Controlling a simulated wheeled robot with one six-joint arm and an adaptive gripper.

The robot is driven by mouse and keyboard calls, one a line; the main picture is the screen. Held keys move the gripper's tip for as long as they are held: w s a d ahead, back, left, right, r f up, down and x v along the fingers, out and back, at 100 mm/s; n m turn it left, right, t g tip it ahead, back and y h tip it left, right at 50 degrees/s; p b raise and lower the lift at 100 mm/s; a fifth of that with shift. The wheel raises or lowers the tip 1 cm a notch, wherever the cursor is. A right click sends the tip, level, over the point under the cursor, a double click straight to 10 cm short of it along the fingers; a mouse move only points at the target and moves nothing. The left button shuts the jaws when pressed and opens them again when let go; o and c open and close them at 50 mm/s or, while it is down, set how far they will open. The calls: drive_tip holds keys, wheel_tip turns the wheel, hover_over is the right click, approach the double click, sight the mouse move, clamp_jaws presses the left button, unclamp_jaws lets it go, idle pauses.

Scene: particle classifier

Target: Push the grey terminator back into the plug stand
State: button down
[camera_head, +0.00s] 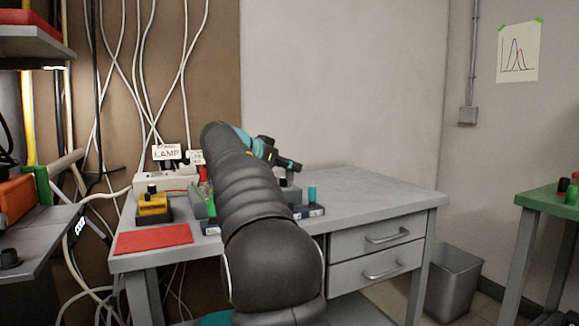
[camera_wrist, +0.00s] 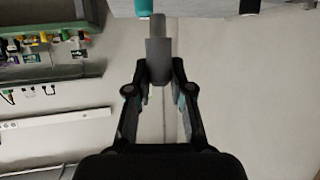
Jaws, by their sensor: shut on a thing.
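In the wrist view my gripper (camera_wrist: 160,82) is shut on the grey terminator (camera_wrist: 158,62), a grey cylinder with a narrower end pointing to the top of the picture. In the head view my gripper (camera_head: 288,163) is over the table, partly hidden by my arm. A dark blue plug stand (camera_head: 314,212) with a teal plug (camera_head: 312,194) in it stands below and right of my gripper. The teal plug also shows at the top of the wrist view (camera_wrist: 145,8), beside the terminator's narrow end. Whether the terminator touches the stand cannot be told.
The grey table (camera_head: 385,196) is clear on its right side. At its left are a red mat (camera_head: 153,239), a yellow device (camera_head: 153,205) and a white power strip (camera_head: 150,182). A green table (camera_head: 548,203) stands at the right, a grey bin (camera_head: 455,287) on the floor.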

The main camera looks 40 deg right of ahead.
sight(287, 178)
drive_tip(key=shift+f+b, duration=1.45)
drive_tip(key=shift+f, duration=0.45)
drive_tip(key=shift+f+b, duration=1.55)
drive_tip(key=shift+b, duration=0.3)
idle(0.5)
drive_tip(key=c, duration=1)
unclamp_jaws()
drive_tip(key=shift+o, duration=0.2)
drive_tip(key=v, duration=1.2)
drive_tip(key=shift+s+a, duration=0.1)
